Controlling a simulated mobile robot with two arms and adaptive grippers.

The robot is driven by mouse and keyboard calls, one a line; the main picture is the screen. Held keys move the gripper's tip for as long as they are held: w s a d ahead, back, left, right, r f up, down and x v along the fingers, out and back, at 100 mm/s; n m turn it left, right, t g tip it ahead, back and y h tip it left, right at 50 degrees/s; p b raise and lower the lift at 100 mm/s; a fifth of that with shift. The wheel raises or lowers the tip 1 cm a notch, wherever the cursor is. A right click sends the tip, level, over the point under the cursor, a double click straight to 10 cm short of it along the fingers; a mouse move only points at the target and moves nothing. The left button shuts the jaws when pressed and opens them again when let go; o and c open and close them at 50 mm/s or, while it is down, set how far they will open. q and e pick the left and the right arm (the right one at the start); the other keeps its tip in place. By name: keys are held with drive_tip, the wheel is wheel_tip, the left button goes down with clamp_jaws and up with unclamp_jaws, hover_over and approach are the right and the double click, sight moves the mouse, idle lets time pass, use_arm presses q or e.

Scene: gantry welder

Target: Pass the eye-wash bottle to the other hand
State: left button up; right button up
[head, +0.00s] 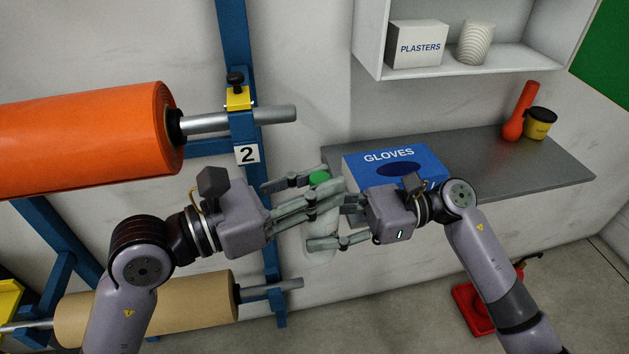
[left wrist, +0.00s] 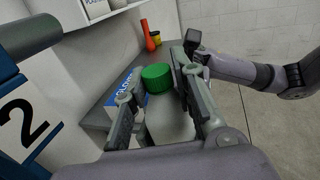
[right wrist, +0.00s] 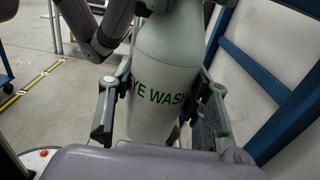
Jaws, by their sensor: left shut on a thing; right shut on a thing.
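The eye-wash bottle (head: 321,243) is white with a green cap and hangs in the air between my two grippers, upright in the head view. My left gripper (head: 325,192) is shut on its upper part, just below the green cap (left wrist: 157,78). My right gripper (head: 335,222) is shut on the bottle lower down, from the right. In the right wrist view the bottle (right wrist: 150,119) shows green "EYE WASH" lettering between the fingers. Fingers of both grippers hide much of the bottle in the head view.
A blue gloves box (head: 362,169) sits on the grey shelf (head: 470,160) just behind my right gripper. An orange roll (head: 90,135) on a blue rack (head: 243,128) stands at left. A white cabinet (head: 450,72) hangs above. A red object (head: 470,305) is on the floor.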

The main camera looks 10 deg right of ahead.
drive_tip(key=shift+s+r, duration=0.1)
drive_tip(key=shift+s, duration=0.2)
drive_tip(key=o, duration=1.5)
drive_tip(key=shift+w, duration=0.1)
